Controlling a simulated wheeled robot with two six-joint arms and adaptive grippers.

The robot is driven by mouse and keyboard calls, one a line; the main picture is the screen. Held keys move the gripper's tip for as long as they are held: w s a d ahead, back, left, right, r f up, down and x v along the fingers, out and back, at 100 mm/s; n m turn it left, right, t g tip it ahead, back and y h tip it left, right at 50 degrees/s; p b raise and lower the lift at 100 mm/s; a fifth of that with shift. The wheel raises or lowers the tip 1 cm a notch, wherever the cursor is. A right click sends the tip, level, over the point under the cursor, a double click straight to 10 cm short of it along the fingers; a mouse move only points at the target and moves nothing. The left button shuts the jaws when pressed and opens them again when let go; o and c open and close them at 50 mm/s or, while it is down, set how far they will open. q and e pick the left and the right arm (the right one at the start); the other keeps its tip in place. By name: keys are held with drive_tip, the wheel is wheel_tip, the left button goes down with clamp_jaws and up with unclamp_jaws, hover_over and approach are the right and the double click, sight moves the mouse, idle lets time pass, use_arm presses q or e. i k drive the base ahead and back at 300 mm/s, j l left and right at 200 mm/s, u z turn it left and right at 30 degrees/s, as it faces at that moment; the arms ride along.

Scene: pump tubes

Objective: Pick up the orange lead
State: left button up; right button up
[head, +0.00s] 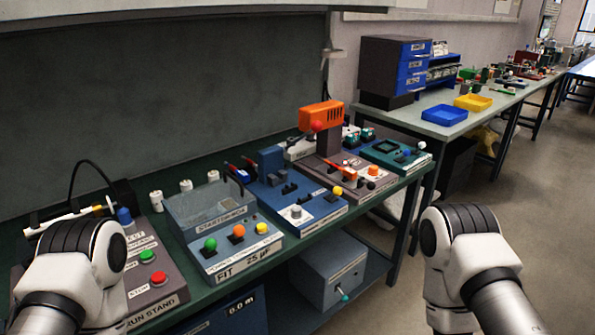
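I cannot make out a clear orange lead in the head view. Orange parts that show are an orange knob or plug (238,232) on the front of the starter box (221,262), between a green one and a yellow one. A small orange piece (373,170) sits on the grey-brown unit further right. A large orange housing (321,115) with a red ball stands above that unit. My two arms show at the lower left and lower right, but neither gripper's fingers are in view.
A run stand (152,262) with green and red buttons is at the left. A blue unit (300,200) stands right of the starter box. A grey box (330,268) is on the lower shelf. A second bench (425,118) carries blue (444,115) and yellow (473,102) trays. Floor at right is clear.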

sight(351, 174)
drive_tip(key=i+l+u, duration=0.15)
drive_tip(key=l+u, duration=0.3)
drive_tip(key=i+l+u, duration=0.1)
drive_tip(key=l+u, duration=0.85)
drive_tip(key=l, duration=1.05)
drive_tip(key=k+l+u, duration=0.15)
drive_tip(key=l, duration=0.95)
drive_tip(key=k+l+u, duration=0.15)
drive_tip(key=l, duration=1)
drive_tip(key=k+l+u, duration=0.15)
drive_tip(key=l, duration=0.4)
